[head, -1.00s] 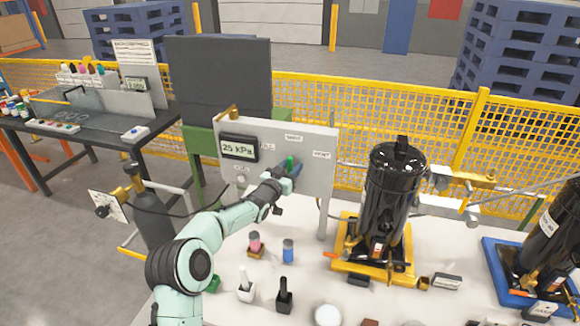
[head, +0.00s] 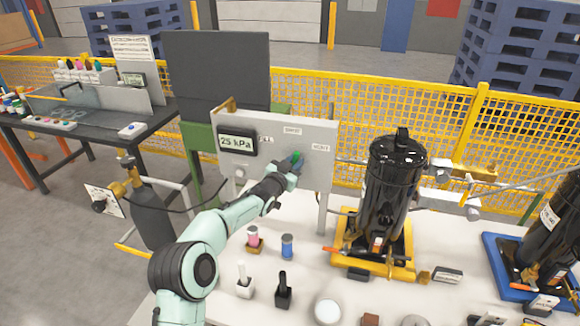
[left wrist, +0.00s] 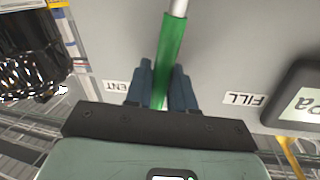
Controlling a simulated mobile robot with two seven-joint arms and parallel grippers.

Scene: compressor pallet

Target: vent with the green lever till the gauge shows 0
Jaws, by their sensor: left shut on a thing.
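The green lever (left wrist: 171,48) runs between the two blue-grey fingers of my left gripper (left wrist: 162,90), which is shut on it. In the head view the left gripper (head: 293,165) is at the grey panel (head: 312,140), and only a bit of the green lever shows there. The panel bears FILL, SHUT and VENT labels; the VENT label (head: 320,148) is to the right of the gripper. The gauge (head: 237,142) at the panel's left reads 25 kPa. My right gripper is not in view.
A black compressor (head: 392,190) on a yellow base stands right of the panel. Small bottles, among them a blue one (head: 287,246), stand on the white table below my left arm. A dark gas cylinder (head: 150,210) is at the left.

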